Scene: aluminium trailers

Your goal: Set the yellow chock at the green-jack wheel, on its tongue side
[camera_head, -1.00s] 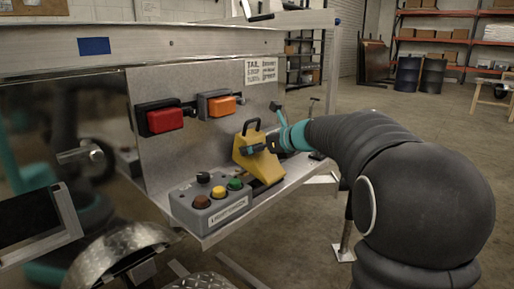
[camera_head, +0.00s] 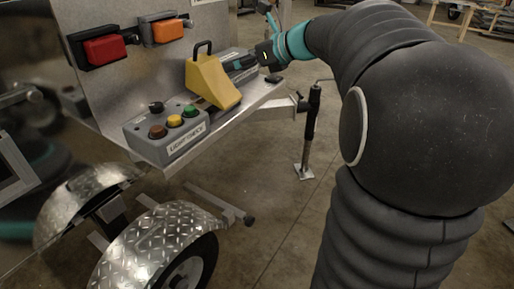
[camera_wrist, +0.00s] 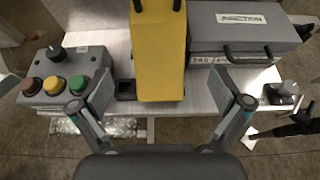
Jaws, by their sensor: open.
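The yellow chock (camera_head: 213,82), a wedge with a dark handle on top, stands on the trailer's metal shelf. It also fills the upper middle of the wrist view (camera_wrist: 160,50). My gripper (camera_head: 250,62) is just right of the chock in the head view. In the wrist view my gripper (camera_wrist: 162,105) is open, with one finger to each side of the chock's line and nothing held. A trailer wheel (camera_head: 190,272) shows partly under a diamond-plate fender (camera_head: 150,245). A dark jack post (camera_head: 311,130) stands on the floor; no green shows on it.
A grey light-check box (camera_head: 168,130) with coloured buttons is left of the chock. A grey junction case (camera_wrist: 240,25) is close on its right in the wrist view. Red (camera_head: 104,48) and orange (camera_head: 163,30) lamps hang on the panel. Floor right of the fender is mostly clear.

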